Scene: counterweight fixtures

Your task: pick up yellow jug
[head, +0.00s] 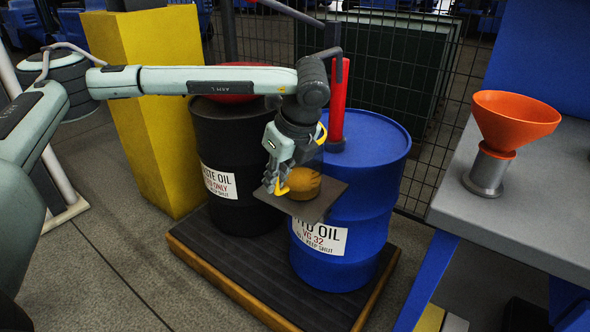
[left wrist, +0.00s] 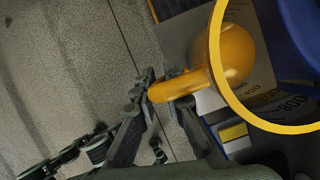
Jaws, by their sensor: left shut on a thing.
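The yellow jug (head: 305,184) is at a small dark square plate (head: 322,204) in front of the drums in the head view. I cannot tell whether it touches the plate. In the left wrist view its rounded body (left wrist: 236,55) shows behind a large yellow ring, with a stubby yellow part pointing left between my fingers. My left gripper (head: 277,183) reaches down at the jug's left side and is shut on that yellow part; its fingers also show in the left wrist view (left wrist: 162,88). The gripper and wrist hide part of the jug. My right gripper is out of view.
A black drum (head: 232,150) and a blue drum (head: 370,180) stand on a low wood-edged pallet (head: 230,272). A yellow post (head: 150,100) is behind left. A grey table (head: 520,195) with an orange funnel (head: 513,118) is right. A red upright cylinder (head: 339,105) stands on the blue drum.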

